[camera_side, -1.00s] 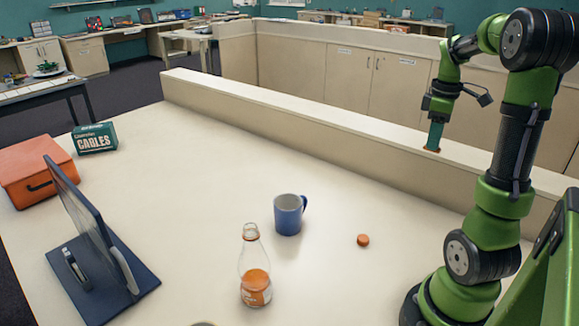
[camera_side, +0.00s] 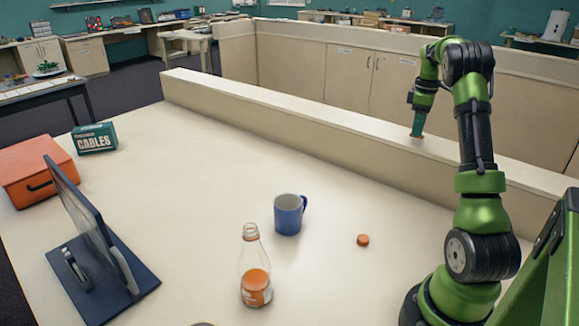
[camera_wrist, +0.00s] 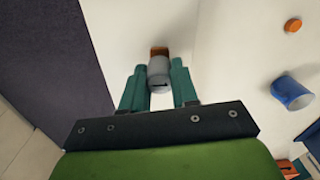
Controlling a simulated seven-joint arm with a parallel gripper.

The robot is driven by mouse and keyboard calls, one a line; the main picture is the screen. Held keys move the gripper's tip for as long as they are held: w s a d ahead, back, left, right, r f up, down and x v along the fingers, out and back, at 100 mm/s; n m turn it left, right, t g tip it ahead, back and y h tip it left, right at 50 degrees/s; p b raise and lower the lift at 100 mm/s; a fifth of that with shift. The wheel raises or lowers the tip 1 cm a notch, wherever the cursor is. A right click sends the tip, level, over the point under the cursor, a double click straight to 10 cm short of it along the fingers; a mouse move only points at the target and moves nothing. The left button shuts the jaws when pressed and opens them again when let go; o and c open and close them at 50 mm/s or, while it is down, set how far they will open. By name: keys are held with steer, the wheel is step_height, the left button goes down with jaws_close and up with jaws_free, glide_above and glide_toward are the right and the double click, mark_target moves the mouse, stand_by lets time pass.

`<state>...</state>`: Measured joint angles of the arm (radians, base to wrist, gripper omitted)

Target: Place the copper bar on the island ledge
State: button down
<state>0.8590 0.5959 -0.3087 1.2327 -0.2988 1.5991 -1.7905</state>
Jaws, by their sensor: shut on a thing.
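The copper bar (camera_side: 417,135) shows as a small orange-brown piece at my fingertips. My gripper (camera_side: 417,132) is shut on it and points down over the long cream island ledge (camera_side: 300,116). In the wrist view, the bar (camera_wrist: 158,51) lies between and just beyond the teal fingertips (camera_wrist: 158,66), and a grey cylindrical piece partly covers it. The pale ledge (camera_wrist: 120,45) lies below. Whether the bar touches the ledge I cannot tell.
On the lower counter stand a blue mug (camera_side: 288,214), a bottle with orange contents (camera_side: 254,270) and an orange cap (camera_side: 363,240). A dark tablet stand (camera_side: 95,240), an orange box (camera_side: 38,172) and a green cables box (camera_side: 95,138) are at left. The ledge further left is clear.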

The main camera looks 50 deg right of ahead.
steer(key=shift+f, duration=0.65)
steer(key=shift+f, duration=0.15)
steer(key=c, duration=0.9)
jaws_free()
steer(key=shift+o, duration=0.2)
